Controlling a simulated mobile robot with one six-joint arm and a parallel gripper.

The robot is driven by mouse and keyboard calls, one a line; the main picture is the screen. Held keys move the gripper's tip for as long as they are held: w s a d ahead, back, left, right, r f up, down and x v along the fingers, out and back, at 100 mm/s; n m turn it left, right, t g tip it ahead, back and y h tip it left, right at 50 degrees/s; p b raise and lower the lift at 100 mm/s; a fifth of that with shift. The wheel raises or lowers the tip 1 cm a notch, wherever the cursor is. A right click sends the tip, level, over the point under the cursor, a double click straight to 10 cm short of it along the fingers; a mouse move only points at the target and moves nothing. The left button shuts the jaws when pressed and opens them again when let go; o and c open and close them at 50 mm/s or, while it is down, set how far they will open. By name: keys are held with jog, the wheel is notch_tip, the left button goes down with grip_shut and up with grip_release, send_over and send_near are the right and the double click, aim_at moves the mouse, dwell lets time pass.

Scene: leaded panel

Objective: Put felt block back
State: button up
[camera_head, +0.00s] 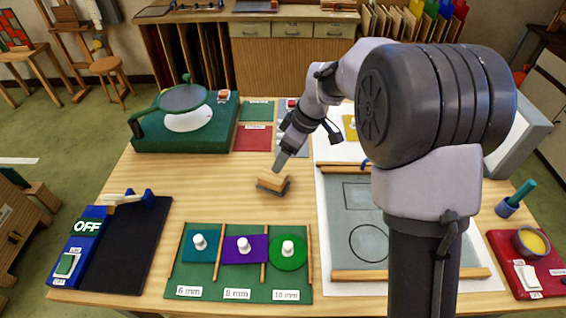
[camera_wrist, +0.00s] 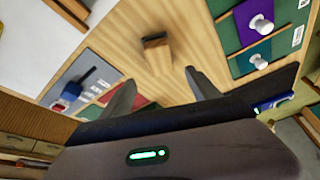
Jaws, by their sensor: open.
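The felt block (camera_head: 273,186), a small wooden block with a dark grey underside, lies on the bare wood in the middle of the table. It also shows in the wrist view (camera_wrist: 157,45), beyond my fingertips. My gripper (camera_head: 281,165) points down just behind and above the block. In the wrist view my gripper (camera_wrist: 163,88) has its two fingers spread wide, with nothing between them. The block appears apart from the fingers, though the exact height gap is hard to tell.
A green rack (camera_head: 240,282) with several knobbed glass pieces stands in front. A drawing board (camera_head: 355,262) lies to the right. Red (camera_head: 252,139) and green (camera_head: 257,111) mats lie behind. A black pad with an OFF switch (camera_head: 88,227) is at left. Bare wood surrounds the block.

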jog(key=s+d+r+m+t, duration=0.1)
jog(key=s+d+r+m, duration=0.1)
jog(key=s+r+m, duration=0.3)
jog(key=s+d+r+m+t, duration=0.1)
jog(key=s+d+r+m, duration=0.2)
jog(key=s+r, duration=0.5)
jog(key=s+d+m+t, duration=0.1)
jog(key=s+m, duration=0.3)
jog(key=s, duration=0.4)
jog(key=s+d+m+t+h, duration=0.1)
jog(key=s+d+m, duration=0.1)
jog(key=s+m, duration=0.3)
jog(key=s, duration=0.3)
jog(key=shift+s+d+h, duration=0.2)
jog(key=shift+d+h, duration=0.1)
jog(key=shift+d, duration=0.05)
notch_tip(320, 180, down, 4)
jog(key=b, duration=0.4)
jog(key=shift+r, duration=0.1)
